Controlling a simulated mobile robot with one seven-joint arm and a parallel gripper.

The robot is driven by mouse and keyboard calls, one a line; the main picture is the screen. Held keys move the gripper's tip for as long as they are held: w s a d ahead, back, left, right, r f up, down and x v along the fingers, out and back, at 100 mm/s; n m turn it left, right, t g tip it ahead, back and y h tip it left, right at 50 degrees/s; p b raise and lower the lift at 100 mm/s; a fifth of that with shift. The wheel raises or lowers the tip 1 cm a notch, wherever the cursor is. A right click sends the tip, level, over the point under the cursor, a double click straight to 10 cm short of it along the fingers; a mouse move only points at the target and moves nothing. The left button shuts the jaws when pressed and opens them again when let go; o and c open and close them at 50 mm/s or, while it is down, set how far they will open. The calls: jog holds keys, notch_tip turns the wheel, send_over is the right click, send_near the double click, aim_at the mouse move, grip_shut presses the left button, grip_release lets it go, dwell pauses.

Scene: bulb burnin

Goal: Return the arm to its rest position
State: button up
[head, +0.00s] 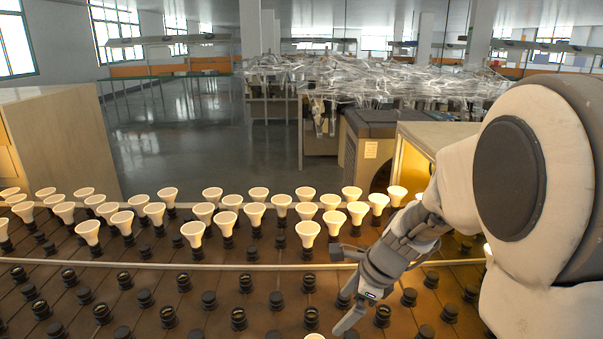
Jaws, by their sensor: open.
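My gripper (343,290) is in the head view, right of centre, at the end of my arm, which comes in from the right edge. A lit white bulb (307,233) stands upright in a socket just left of and behind the upper finger. My arm hides part of the rack's right side.
Several lit bulbs (193,233) stand in rows along the rack behind a pale rail (200,265). Empty black sockets (238,317) fill the front. A wooden box (60,140) stands at the left, and an open lit cabinet (420,160) stands behind my arm. Open floor (200,135) lies beyond.

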jog(key=s+d+r+n+t+h, duration=0.1)
jog(key=s+d+r+n+h, duration=0.1)
jog(key=s+r+n, duration=0.5)
jog(key=s+d+r+n+t+h, duration=0.2)
jog(key=s+r+n, duration=0.5)
jog(key=s+n, duration=0.4)
jog(key=n, duration=0.3)
jog(key=shift+s+d, duration=0.25)
jog(key=shift+s, duration=0.05)
